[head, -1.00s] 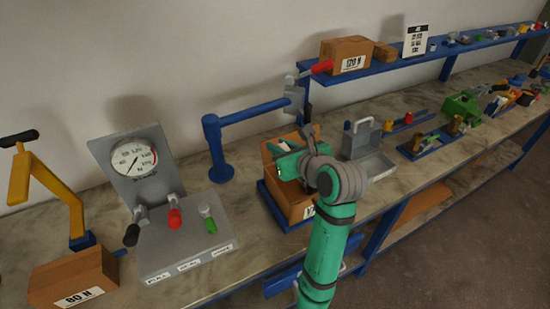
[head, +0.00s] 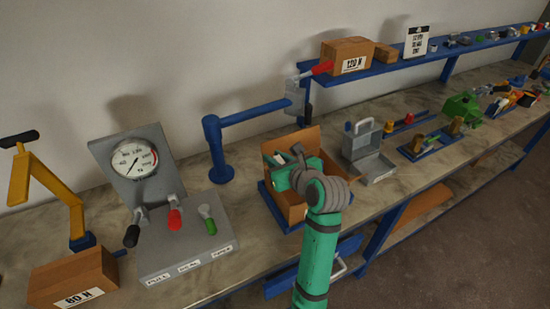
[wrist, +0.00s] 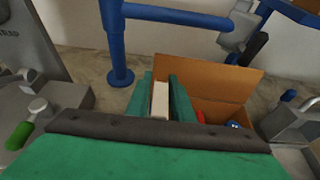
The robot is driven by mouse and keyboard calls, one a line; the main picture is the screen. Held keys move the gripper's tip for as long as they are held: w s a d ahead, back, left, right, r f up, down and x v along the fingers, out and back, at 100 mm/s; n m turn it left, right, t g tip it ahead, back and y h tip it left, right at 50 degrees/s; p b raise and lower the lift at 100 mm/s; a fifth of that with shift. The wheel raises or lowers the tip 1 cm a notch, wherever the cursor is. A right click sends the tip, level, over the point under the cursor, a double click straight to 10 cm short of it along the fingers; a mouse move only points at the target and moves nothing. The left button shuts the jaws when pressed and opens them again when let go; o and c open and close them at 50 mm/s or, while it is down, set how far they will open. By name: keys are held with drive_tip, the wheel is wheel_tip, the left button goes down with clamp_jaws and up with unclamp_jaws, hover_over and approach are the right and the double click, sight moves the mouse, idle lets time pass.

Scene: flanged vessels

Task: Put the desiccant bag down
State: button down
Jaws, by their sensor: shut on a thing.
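The desiccant bag, a pale off-white block (wrist: 160,99), is pinched between the two green fingers of my gripper (wrist: 161,92) in the wrist view. In the head view my gripper (head: 279,166) is over the left part of an open cardboard box (head: 312,140), and the bag is hard to make out there. The box's raised back flap also shows in the wrist view (wrist: 205,73). The lower ends of the fingers and the bag are hidden, so I cannot tell whether the bag touches anything.
Red and blue items (wrist: 233,125) lie inside the box at its right. A blue post with a side arm (head: 217,150) stands behind it. A grey gauge panel with levers (head: 185,235) is at the left, and an open grey metal case (head: 372,166) at the right.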

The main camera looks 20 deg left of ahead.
drive_tip(key=shift+f, duration=0.55)
drive_tip(key=c, duration=1.6)
unclamp_jaws()
drive_tip(key=shift+o, duration=0.2)
drive_tip(key=shift+r, duration=0.15)
drive_tip(key=shift+s+d+r, duration=0.15)
drive_tip(key=shift+d+r, duration=0.05)
drive_tip(key=shift+r, duration=0.45)
drive_tip(key=v, duration=1.1)
drive_tip(key=shift+s, duration=0.15)
drive_tip(key=shift+d+r, duration=0.1)
